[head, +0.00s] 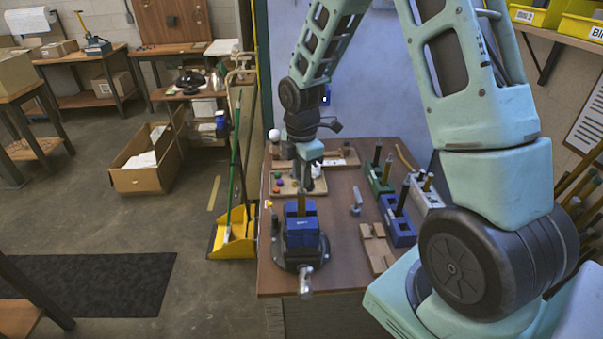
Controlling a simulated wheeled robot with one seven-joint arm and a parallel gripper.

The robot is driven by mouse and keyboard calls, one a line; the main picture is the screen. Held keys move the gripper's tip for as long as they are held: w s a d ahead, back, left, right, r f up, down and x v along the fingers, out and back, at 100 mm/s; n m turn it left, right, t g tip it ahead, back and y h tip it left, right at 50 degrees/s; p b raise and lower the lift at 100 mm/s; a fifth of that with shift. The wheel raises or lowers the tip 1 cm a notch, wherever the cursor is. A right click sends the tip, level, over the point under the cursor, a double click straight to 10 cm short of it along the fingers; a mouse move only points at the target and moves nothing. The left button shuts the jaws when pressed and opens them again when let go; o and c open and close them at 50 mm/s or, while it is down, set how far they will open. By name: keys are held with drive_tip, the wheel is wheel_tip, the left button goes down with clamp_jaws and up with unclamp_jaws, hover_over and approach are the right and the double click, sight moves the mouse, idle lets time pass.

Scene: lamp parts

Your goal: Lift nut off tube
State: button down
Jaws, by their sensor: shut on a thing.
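My gripper (302,186) points straight down over the left part of the brown workbench. It is shut at the upper end of an upright brass-coloured tube (301,205). The nut is too small and too covered by the fingers to make out; what is gripped sits at the tube's top. The tube stands in the blue jaws of a vise (302,240) with a dark round base. Whether the nut is still around the tube or just above it cannot be told.
The workbench (340,255) holds a tray with small coloured parts (285,184) behind the vise. To the right are a grey-blue part (356,203), a green holder (377,180), a blue holder (398,225) and a wooden block (377,248). The bench front is mostly clear.

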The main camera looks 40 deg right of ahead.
drive_tip(key=shift+r, duration=0.1)
drive_tip(key=shift+r+p, duration=1.45)
drive_tip(key=shift+p, duration=0.1)
drive_tip(key=shift+r+p, duration=1.9)
drive_tip(key=shift+r, duration=0.2)
